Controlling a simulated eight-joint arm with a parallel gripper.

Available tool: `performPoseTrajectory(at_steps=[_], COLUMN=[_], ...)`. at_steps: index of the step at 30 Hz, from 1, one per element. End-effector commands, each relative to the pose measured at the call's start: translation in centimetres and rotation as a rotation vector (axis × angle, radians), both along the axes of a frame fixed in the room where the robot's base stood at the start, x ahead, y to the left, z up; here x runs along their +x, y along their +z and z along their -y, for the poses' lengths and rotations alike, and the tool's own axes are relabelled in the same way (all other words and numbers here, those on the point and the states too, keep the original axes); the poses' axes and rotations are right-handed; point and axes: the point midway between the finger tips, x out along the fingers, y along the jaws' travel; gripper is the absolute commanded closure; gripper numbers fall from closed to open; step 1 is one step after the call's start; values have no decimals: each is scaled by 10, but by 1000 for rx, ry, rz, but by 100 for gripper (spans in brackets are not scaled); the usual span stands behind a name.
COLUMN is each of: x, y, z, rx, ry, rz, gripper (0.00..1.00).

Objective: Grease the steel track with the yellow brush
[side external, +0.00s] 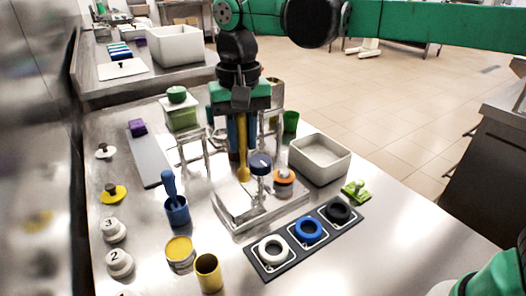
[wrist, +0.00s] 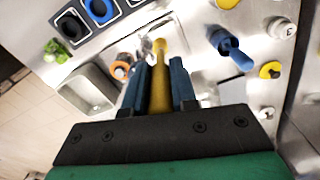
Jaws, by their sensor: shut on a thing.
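My gripper (side external: 241,148) is shut on the yellow brush (wrist: 160,88), which hangs upright between its blue fingers. The brush's rounded lower end (side external: 243,175) is over the back part of a low steel fixture (side external: 236,213) with raised edges, which I take to be the steel track. I cannot tell whether the brush touches it. In the wrist view the fixture is partly hidden behind the brush and fingers.
An empty yellow cup (side external: 208,274) and a yellow-topped tin (side external: 180,252) are in front. A blue brush stands in a blue cup (side external: 177,213) at left. A black tray (side external: 270,270) holds white, blue and black rings. A grey bin (side external: 320,168) is right; the front-right table is clear.

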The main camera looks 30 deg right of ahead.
Motion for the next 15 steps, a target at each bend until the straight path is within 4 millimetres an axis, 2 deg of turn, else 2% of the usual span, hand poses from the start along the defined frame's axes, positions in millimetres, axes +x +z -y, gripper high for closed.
performPoseTrajectory(at_steps=[8,15], x=[0,0], y=[3,-12], z=[0,0], rx=[0,0], ry=[0,0], rz=[0,0], gripper=[100,100])
